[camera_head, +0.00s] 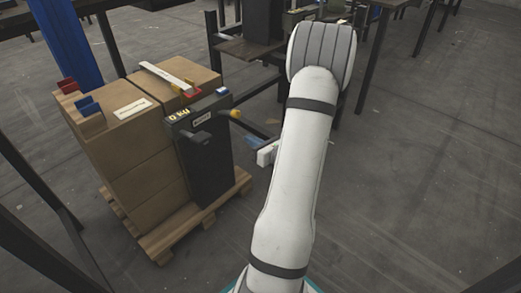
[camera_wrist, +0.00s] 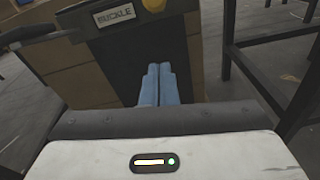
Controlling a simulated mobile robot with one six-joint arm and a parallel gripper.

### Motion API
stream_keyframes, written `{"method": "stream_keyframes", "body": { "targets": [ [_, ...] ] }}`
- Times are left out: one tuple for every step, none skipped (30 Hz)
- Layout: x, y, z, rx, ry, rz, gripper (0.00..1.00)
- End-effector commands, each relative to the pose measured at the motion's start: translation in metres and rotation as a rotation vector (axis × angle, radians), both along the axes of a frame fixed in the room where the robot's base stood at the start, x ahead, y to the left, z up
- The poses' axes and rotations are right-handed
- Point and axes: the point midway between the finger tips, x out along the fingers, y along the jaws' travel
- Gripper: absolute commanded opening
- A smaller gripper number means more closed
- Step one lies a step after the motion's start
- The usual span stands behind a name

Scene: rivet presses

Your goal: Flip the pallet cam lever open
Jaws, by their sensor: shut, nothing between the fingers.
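A black panel (camera_head: 209,172) stands against the stacked boxes on the pallet. A dark grey lever-like handle (camera_head: 198,136) sticks out from its upper left face, and a yellow knob (camera_head: 235,114) sits at its upper right edge. I cannot tell for certain which is the cam lever. In the wrist view the handle (camera_wrist: 40,36) is at upper left and the knob (camera_wrist: 153,5) at the top, beside a label reading like "BUCKLE" (camera_wrist: 113,15). My gripper (camera_wrist: 160,68) has its blue fingers together and empty, in front of the panel, below the label.
The boxes (camera_head: 130,150) stand on a wooden pallet (camera_head: 160,241); red and blue clips and a pale bar lie on top. Dark table legs (camera_wrist: 265,85) stand to the right in the wrist view. Open concrete floor (camera_head: 430,170) lies right of my arm.

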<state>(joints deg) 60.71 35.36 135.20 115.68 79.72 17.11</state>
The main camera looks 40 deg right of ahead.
Motion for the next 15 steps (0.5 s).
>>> {"method": "stream_keyframes", "body": {
  "targets": [
    [0.012, 0.002, -0.005, -0.003, -0.002, 0.005, 0.00],
    [0.019, 0.002, -0.006, -0.003, -0.001, 0.005, 0.00],
    [0.027, 0.002, -0.007, -0.003, -0.002, 0.005, 0.00],
    [0.034, 0.003, -0.007, -0.003, -0.002, 0.005, 0.00],
    [0.037, 0.002, -0.003, -0.004, -0.002, 0.002, 0.00],
    [0.037, 0.000, 0.005, -0.006, -0.003, -0.001, 0.00],
    [0.038, -0.001, 0.009, -0.005, -0.004, -0.001, 0.00],
    [0.039, -0.001, 0.012, -0.005, -0.003, -0.001, 0.00],
    [0.040, -0.002, 0.017, -0.005, -0.002, -0.001, 0.00],
    [0.041, -0.002, 0.019, -0.004, -0.002, -0.001, 0.00],
    [0.042, -0.003, 0.022, -0.004, -0.002, 0.000, 0.00],
    [0.044, -0.003, 0.025, -0.004, -0.002, 0.000, 0.00],
    [0.044, -0.003, 0.027, -0.003, -0.001, 0.000, 0.00],
    [0.045, -0.003, 0.029, -0.002, 0.000, 0.000, 0.00],
    [0.045, -0.004, 0.030, -0.002, 0.000, 0.000, 0.00]
  ]
}}
